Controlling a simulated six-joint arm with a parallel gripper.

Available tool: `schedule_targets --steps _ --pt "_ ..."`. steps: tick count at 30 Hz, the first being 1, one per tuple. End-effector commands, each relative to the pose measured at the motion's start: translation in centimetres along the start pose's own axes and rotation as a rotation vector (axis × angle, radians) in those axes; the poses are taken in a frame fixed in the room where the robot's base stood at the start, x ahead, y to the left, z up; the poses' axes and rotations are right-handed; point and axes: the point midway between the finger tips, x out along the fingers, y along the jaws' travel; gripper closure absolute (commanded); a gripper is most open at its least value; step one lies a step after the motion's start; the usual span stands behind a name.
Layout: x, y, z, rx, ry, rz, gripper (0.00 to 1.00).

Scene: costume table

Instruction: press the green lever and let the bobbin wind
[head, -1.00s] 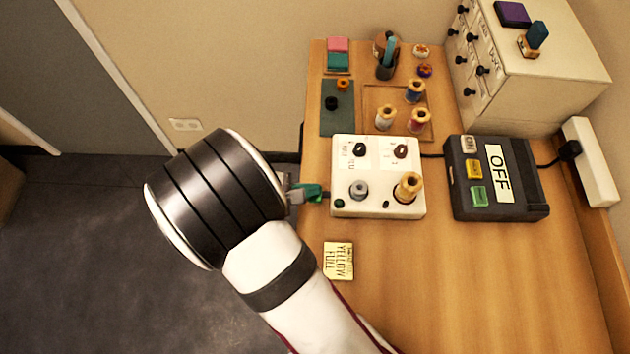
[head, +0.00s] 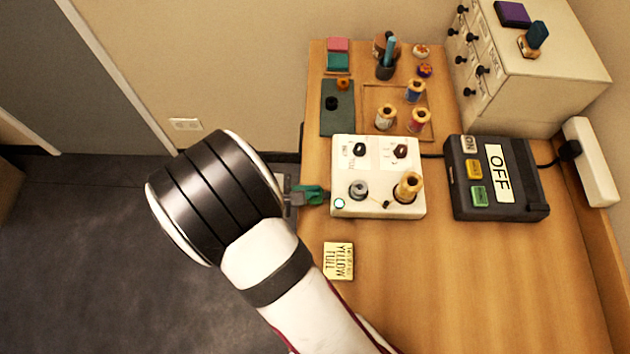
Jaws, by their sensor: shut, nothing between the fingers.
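The white bobbin winder (head: 378,211) sits on the table. A green piece, seemingly the green lever (head: 312,194), is at its left side. My gripper (head: 297,195) is shut and empty, its tips at the green piece and seemingly touching it; the exact contact is too small to tell. A grey bobbin (head: 358,188) stands on the winder's left part, and a tan thread spool (head: 408,187) stands on its right part. A small ring lamp (head: 340,203) at the winder's near left corner is lit pale teal. Whether the bobbin turns cannot be told.
A dark box (head: 515,207) with yellow and green buttons reads OFF, right of the winder. A yellow card (head: 338,261) reading YELLOW FULL lies in front. Several spools stand behind in a wooden tray (head: 366,108). A drawer cabinet (head: 540,85) is back right.

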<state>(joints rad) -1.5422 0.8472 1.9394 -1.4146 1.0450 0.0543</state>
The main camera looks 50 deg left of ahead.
Motion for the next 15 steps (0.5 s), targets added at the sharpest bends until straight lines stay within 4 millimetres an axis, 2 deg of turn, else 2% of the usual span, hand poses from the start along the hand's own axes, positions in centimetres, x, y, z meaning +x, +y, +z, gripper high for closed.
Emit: schedule_targets --steps 15 --pt "-1.8 1.4 1.4 0.001 0.000 0.000 1.00"
